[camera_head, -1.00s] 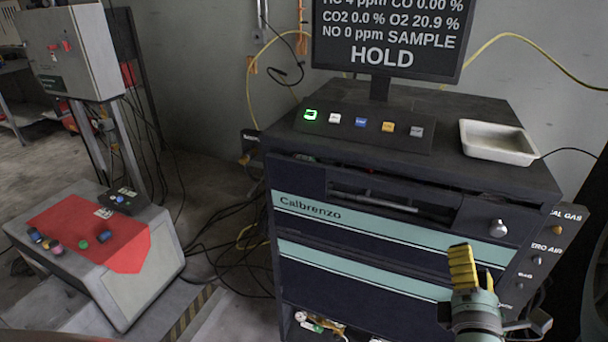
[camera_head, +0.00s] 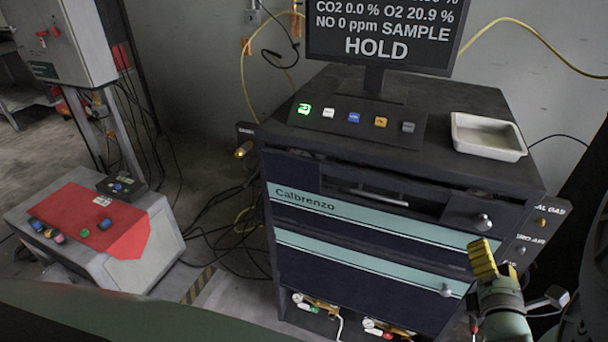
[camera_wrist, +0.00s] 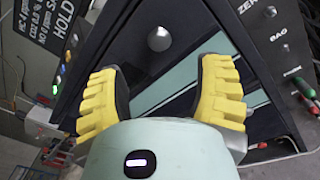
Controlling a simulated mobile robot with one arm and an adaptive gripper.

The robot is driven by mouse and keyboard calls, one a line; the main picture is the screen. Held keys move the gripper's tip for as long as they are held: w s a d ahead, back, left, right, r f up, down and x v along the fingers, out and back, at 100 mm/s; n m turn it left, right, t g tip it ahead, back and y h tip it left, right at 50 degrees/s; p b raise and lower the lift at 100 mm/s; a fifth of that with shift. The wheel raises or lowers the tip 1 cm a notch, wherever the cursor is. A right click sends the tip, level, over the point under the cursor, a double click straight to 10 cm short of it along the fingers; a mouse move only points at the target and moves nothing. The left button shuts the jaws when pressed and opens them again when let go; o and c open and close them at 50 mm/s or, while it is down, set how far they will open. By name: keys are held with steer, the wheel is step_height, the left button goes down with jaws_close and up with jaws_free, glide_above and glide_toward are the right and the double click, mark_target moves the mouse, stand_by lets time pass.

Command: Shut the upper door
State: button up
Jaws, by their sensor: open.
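The upper door (camera_head: 350,220) of the dark cabinet is a dark panel with a teal stripe lettered "Calbrenzo". Its round metal knob (camera_head: 484,221) is at the right end. I cannot tell from these views how far the door stands from the cabinet front. My gripper (camera_head: 484,258) is in front of the cabinet's right side, just below that knob in the head view. In the wrist view its two yellow fingers (camera_wrist: 160,95) are spread and empty. A round knob (camera_wrist: 159,39) shows beyond them, between their lines and apart from them.
A lower door (camera_head: 350,270) with its own knob (camera_head: 446,290) is beneath. Gauges and brass fittings (camera_head: 318,303) show in the open space below. A white tray (camera_head: 488,136) and a button panel (camera_head: 356,126) are on top. A grey unit (camera_head: 130,230) stands at left.

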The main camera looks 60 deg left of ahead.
mark_target(483, 227)
steer(key=p+x, duration=0.2)
steer(key=x, duration=0.5)
steer(key=shift+a+r+p, duration=0.1)
steer(key=shift+a+p, duration=0.05)
steer(key=shift+p, duration=0.2)
steer(key=shift+p+x, duration=0.3)
steer(key=shift+x, duration=0.9)
steer(key=shift+o, duration=0.2)
steer(key=shift+w, duration=0.1)
jaws_close()
